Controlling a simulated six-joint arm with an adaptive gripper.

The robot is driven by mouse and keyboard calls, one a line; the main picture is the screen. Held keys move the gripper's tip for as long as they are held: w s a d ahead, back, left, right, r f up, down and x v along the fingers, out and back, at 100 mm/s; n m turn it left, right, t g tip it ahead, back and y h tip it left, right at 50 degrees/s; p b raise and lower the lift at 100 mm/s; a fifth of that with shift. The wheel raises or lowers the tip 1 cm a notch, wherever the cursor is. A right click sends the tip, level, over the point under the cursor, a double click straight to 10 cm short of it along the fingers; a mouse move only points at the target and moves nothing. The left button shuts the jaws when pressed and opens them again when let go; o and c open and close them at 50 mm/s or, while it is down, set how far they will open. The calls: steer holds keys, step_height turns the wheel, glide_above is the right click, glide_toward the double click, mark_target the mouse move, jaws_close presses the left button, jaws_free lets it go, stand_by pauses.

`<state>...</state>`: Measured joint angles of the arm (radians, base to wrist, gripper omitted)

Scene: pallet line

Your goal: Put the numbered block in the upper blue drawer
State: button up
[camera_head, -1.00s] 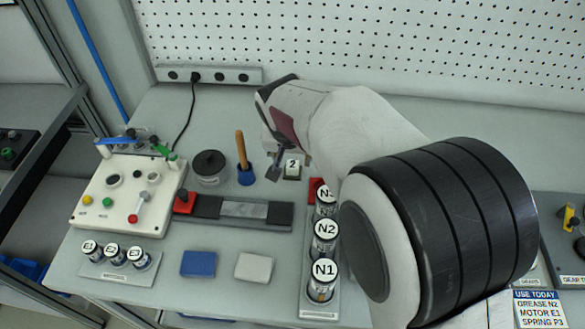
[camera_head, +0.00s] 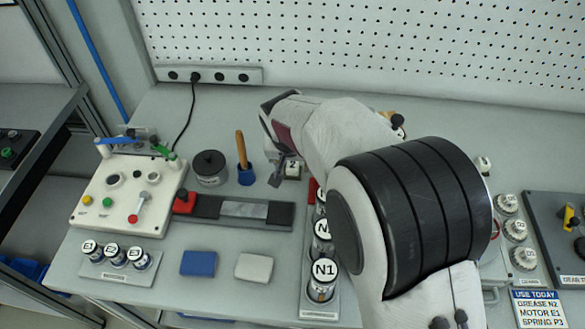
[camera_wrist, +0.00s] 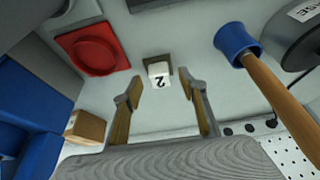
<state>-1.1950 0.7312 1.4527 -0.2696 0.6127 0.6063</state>
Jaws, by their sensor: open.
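The numbered block (camera_head: 292,169), pale with a black 2 on its face, stands on the bench behind the grey rail. In the wrist view the numbered block (camera_wrist: 158,74) lies just beyond and between my fingertips, apart from them. My gripper (camera_wrist: 160,86) is open and empty. In the head view my gripper (camera_head: 280,168) is partly hidden by my wrist, with one finger showing just left of the block. Blue box-like surfaces (camera_wrist: 30,105) fill the left of the wrist view; I cannot tell whether they are the upper blue drawer.
Labelled cylinders (camera_head: 323,280) stand in front.

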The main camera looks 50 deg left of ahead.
steer(key=shift+w+a+f, duration=0.2)
steer(key=shift+f, duration=0.4)
jaws_close()
